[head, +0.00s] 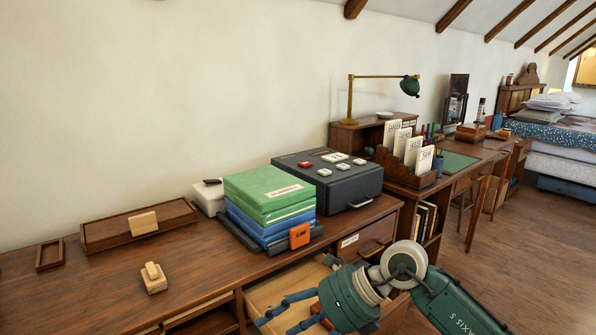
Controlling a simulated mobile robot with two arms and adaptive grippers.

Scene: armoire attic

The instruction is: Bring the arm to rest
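My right arm comes in from the lower right, with a green and cream wrist. My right gripper (276,326) has blue fingers that point left, over or at an open drawer (262,297) below the wooden desk top. The fingers stand apart with nothing visible between them. The gripper's lower part is near the bottom edge of the picture. My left gripper is not in view.
The desk (200,262) bears stacked green and blue binders (268,195), a dark box with buttons (330,178), a wooden tray (138,226) and a small wooden block (153,278). A letter rack (405,170) and lamp (410,85) stand beyond. Floor is clear at right.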

